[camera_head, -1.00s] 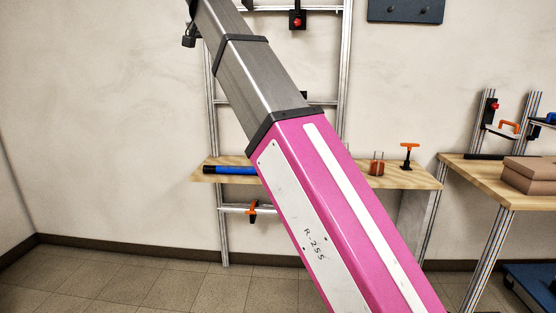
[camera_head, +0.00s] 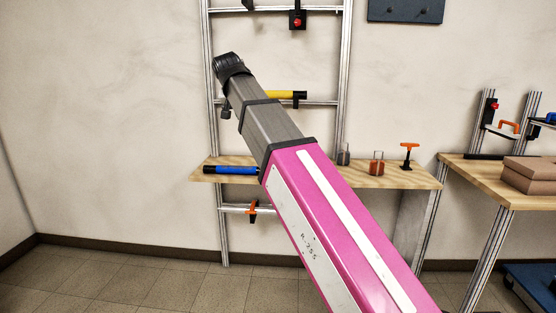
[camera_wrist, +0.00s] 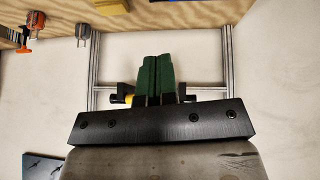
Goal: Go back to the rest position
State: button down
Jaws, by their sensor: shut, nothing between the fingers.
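My gripper (camera_wrist: 158,80) shows in the wrist view with its two green fingers together and nothing between them. It points toward the metal frame, whose picture is upside down there. In the head view my pink and grey arm reaches up and left, and its black end is in front of the frame's left upright. The fingers cannot be made out in that view.
A metal frame (camera_head: 346,60) stands by the wall, with a yellow tube (camera_head: 285,95) on it. The wooden shelf (camera_head: 425,180) holds a blue tube (camera_head: 230,170), two small jars (camera_head: 377,163) and an orange-handled clamp (camera_head: 409,155). A workbench (camera_head: 500,190) with boxes is at right.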

jog(key=w+d+f+g, duration=0.1)
jog(key=d+f, duration=0.5)
jog(key=f, duration=0.5)
jog(key=d+f+g, duration=0.1)
jog(key=d+f, duration=0.4)
jog(key=f, duration=0.6)
jog(key=w+d+f+g, duration=0.1)
jog(key=d+f, duration=0.5)
jog(key=f, duration=0.5)
jog(key=s+d+f+g, duration=0.1)
jog(key=s+d+f, duration=0.3)
jog(key=f, duration=0.4)
jog(key=s+d+f+g+y, duration=0.1)
jog(key=s+d+f, duration=0.4)
jog(key=f, duration=0.3)
jog(key=s+d+f+g, duration=0.1)
jog(key=s+d+f, duration=0.4)
jog(key=f, duration=0.2)
jog(key=shift+s+d+f, duration=0.15)
jog(key=shift+d+f, duration=0.05)
jog(key=shift+f, duration=0.2)
